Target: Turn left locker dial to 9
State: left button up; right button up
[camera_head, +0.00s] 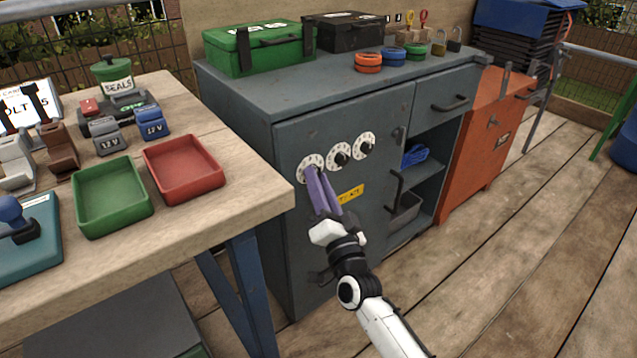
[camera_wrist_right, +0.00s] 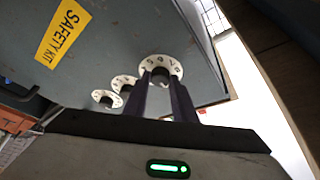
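The left dial (camera_head: 305,161) is a white numbered disc with a dark centre knob, at the upper left of the grey locker door. My right gripper (camera_head: 316,170) reaches up to it with two purple fingers, which hide part of its face and knob. In the right wrist view the left dial (camera_wrist_right: 163,65) lies just beyond the fingertips (camera_wrist_right: 161,80). The fingers are apart, with the dark knob between them; contact is not clear. The number set on the dial is too small to read. My left gripper is not in view.
The middle dial (camera_head: 340,155) and right dial (camera_head: 364,146) sit close beside the left one. A yellow safety-kit label (camera_head: 350,194) and a door handle (camera_head: 394,190) are nearby. The wooden table (camera_head: 235,190) with red and green trays stands left of the locker.

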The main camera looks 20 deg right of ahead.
pick_arm(q)
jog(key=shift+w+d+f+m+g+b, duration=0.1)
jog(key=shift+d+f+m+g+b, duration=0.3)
jog(key=shift+b, duration=0.45)
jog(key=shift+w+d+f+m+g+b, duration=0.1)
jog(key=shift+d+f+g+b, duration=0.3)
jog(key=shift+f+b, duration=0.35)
pick_arm(e)
jog(key=shift+w+d+f+n+t+y, duration=0.15)
jog(key=shift+n+y, duration=0.65)
jog(key=shift+n, duration=0.85)
jog(key=shift+s+d+n+t+y, duration=0.15)
jog(key=shift+n+y, duration=0.65)
jog(key=shift+n, duration=0.8)
jog(key=shift+w+f+n+t+y, duration=0.15)
jog(key=shift+n+y, duration=0.65)
jog(key=shift+n, duration=0.85)
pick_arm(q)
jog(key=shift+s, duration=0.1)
pick_arm(e)
jog(key=shift+r, duration=0.1)
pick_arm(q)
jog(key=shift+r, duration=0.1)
pick_arm(e)
jog(key=o, duration=1)
jog(key=shift+o, duration=0.2)
